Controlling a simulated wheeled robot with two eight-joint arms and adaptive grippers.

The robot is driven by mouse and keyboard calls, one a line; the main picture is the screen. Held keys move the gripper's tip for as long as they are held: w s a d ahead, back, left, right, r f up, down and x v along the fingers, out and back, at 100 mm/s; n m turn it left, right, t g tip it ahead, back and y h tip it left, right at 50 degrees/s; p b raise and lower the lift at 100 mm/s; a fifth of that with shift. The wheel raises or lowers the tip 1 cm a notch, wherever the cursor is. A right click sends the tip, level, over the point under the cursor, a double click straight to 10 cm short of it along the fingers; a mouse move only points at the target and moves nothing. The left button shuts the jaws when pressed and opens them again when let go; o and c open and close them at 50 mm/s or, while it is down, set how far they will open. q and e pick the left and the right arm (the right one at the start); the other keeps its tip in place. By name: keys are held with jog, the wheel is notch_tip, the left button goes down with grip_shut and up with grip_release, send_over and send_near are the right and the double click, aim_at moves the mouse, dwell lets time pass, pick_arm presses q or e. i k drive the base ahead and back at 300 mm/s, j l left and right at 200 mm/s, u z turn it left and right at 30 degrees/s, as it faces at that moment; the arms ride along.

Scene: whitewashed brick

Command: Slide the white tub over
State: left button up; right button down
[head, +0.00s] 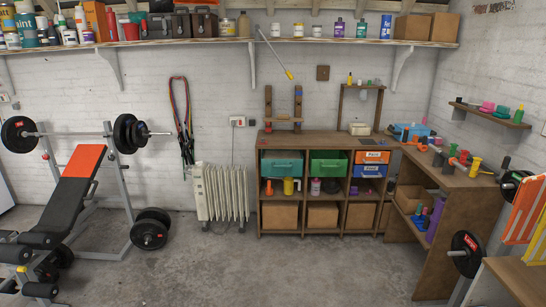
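I cannot tell which of these is the task's tub. Neither of my grippers shows in the head view, and nothing touches any of these tubs.
A weight bench (68,190) with a barbell stands at left, and a white radiator (222,192) beside the unit. A side workbench (455,178) at right holds several tools. A wooden surface (522,281) edges in at lower right. The concrete floor (250,265) in the middle is clear.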

aim_at(275, 27)
jog(key=i, duration=1.2)
jog(key=i+u, duration=0.1)
jog(key=i, duration=1.1)
jog(key=l, duration=0.1)
